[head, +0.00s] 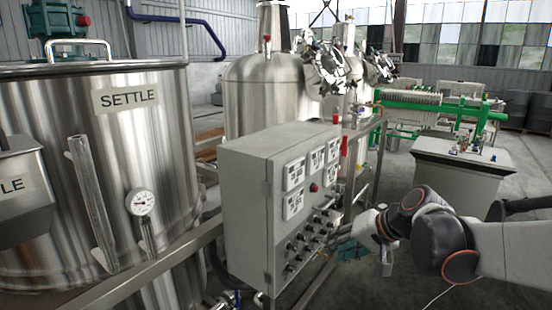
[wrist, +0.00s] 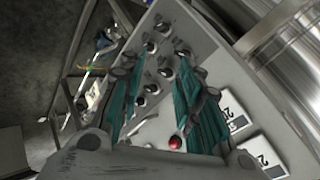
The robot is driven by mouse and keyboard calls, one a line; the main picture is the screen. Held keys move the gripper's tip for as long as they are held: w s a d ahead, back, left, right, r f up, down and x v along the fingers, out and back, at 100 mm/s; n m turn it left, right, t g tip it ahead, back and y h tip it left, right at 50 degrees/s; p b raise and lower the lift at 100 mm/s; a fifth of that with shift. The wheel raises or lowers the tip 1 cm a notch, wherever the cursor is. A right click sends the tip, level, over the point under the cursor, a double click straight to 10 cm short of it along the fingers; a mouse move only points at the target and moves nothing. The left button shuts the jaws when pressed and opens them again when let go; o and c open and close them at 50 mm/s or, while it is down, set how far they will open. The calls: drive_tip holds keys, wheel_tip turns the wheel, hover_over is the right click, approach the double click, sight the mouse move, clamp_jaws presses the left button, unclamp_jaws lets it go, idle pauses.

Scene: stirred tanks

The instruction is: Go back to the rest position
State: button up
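My gripper shows in the wrist view (wrist: 160,65) with its two teal fingers spread apart and nothing between them. It faces the front of a grey control box (wrist: 208,42), with its black knobs and a red button between and beyond the fingers. I cannot tell the exact gap to the panel. In the head view my arm reaches in from the right, and the gripper (head: 346,248) is partly visible low beside the right edge of the control box (head: 243,200). The box carries several white meters, a red button and rows of knobs.
A large steel tank marked SETTLE (head: 110,120) stands at the left, with a gauge (head: 141,202) and a sight tube. Another steel tank (head: 262,95) is behind the box. A metal frame rail (head: 150,265) runs below. A green filter press (head: 420,100) and a pale cabinet (head: 460,165) stand at the right.

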drive_tip(key=s+d+f+n+h, duration=0.1)
drive_tip(key=s+d+h, duration=0.1)
drive_tip(key=s, duration=0.9)
drive_tip(key=s+d+f+n+t+h+b, duration=0.1)
drive_tip(key=s+h, duration=0.3)
drive_tip(key=s, duration=0.6)
drive_tip(key=shift+s+d+n, duration=0.4)
drive_tip(key=shift+d, duration=0.3)
drive_tip(key=shift+a+f, duration=0.1)
